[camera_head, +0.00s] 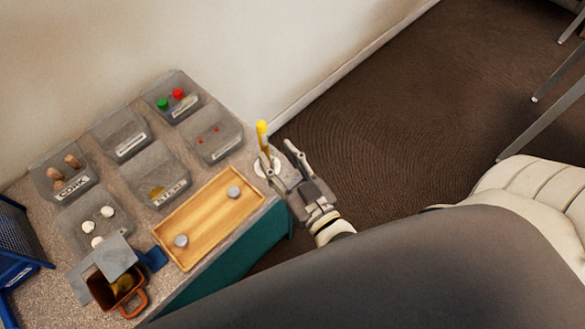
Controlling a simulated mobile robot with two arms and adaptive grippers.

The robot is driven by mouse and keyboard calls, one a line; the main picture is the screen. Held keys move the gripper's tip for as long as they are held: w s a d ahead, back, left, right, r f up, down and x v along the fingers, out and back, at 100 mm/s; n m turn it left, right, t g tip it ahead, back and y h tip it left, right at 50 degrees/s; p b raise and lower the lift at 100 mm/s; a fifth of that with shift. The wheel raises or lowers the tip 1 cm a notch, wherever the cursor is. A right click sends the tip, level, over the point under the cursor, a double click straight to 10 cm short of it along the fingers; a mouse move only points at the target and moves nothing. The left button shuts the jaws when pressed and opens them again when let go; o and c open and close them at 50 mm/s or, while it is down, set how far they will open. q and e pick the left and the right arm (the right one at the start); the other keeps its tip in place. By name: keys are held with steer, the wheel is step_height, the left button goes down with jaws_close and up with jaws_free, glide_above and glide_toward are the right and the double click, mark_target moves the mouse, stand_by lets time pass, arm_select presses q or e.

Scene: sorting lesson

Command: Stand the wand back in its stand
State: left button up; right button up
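The wand (262,128), with a yellow top, stands roughly upright at the right corner of the table. Its lower end is at a small white round stand (258,168), partly hidden by my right gripper; I cannot tell whether it is fully seated. My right gripper (278,152) is beside the wand, its two fingers spread apart. The left finger overlaps the wand's lower part in the picture; I cannot tell if they touch. The wand is not clamped between the fingers. My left gripper is not in view.
A wooden tray (208,212) with two grey discs lies left of the stand. Several clear labelled bins, including a cork bin (62,190), fill the table's back. An orange-brown container (136,303) and a blue basket (18,235) are at lower left. Open floor lies right.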

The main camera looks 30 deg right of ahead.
steer(key=shift+s+d, duration=0.15)
steer(key=shift+s, duration=1.15)
steer(key=shift+s+d, duration=0.15)
steer(key=shift+s, duration=1.1)
steer(key=s+f+g, duration=0.2)
steer(key=f+g, duration=0.1)
steer(key=f, duration=0.9)
steer(key=s+a+f+n+g, duration=0.1)
steer(key=s+f+g, duration=0.2)
steer(key=f, duration=0.8)
steer(key=s+f+g, duration=0.2)
steer(key=f+g, duration=0.1)
steer(key=f, duration=0.9)
steer(key=s+d+f+g+h, duration=0.1)
steer(key=s+d+f+g, duration=0.3)
steer(key=s+f, duration=0.5)
steer(key=s+d+f+g, duration=0.4)
steer(key=s+d+f, duration=0.2)
steer(key=s+f, duration=0.3)
steer(key=shift+s+f+h, duration=0.15)
steer(key=shift+s+h, duration=0.05)
steer(key=shift+h, duration=0.2)
